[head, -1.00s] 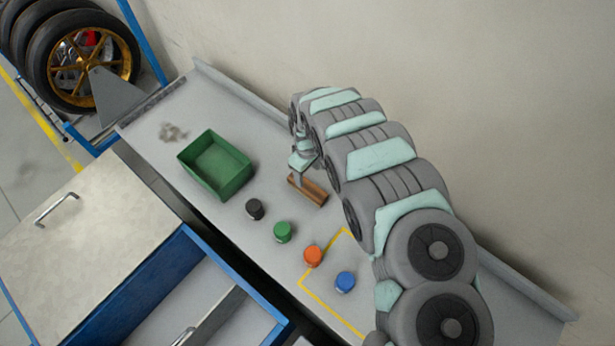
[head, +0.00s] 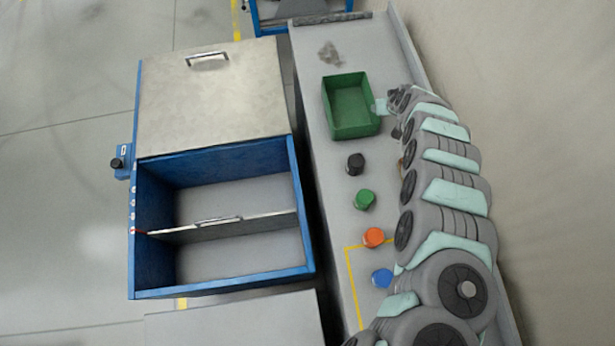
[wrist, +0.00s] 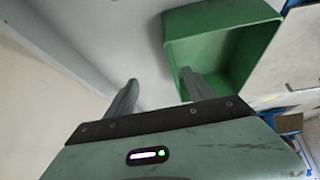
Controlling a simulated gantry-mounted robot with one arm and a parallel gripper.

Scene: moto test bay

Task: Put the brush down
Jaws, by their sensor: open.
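My gripper (head: 381,107) is by the right wall of the green bin in the head view. In the wrist view my gripper (wrist: 160,80) has its two fingers apart with nothing between them. The right finger overlaps the near edge of the green bin (wrist: 215,12) in that view; I cannot tell whether they touch. The brush is mostly hidden behind my arm in the head view. Only a small brown edge, likely the brush (head: 401,164), shows beside the arm on the bench. The brush is not in the wrist view.
The green bin (head: 327,108) stands on the grey bench (head: 325,165). Black (head: 356,163), green (head: 364,199), orange (head: 373,237) and blue (head: 382,278) caps form a row below it. A yellow outline (head: 350,280) marks the bench. An open blue cabinet (head: 215,290) stands left.

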